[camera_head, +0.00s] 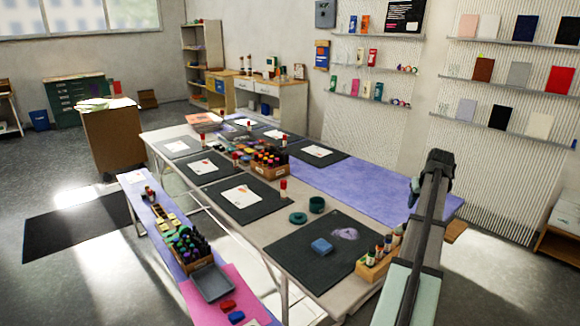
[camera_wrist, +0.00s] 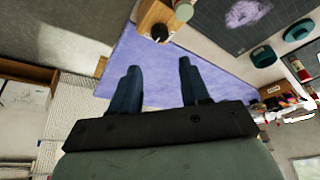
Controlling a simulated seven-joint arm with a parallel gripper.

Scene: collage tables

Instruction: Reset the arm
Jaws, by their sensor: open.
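My arm rises at the right of the head view, above the right side of the table (camera_head: 255,225). In the wrist view my gripper (camera_wrist: 158,78) shows two dark blue fingers set well apart, with nothing between them. Behind the fingers lies a purple sheet (camera_wrist: 140,45), which also covers the right part of the table in the head view (camera_head: 370,185). The fingers appear apart from the sheet. In the head view the fingers themselves are hard to make out.
A wooden box of bottles (camera_head: 372,266) stands beside my arm. A bottle crate (camera_head: 268,163) stands mid-table. A lower side bench (camera_head: 165,215) runs along the left.

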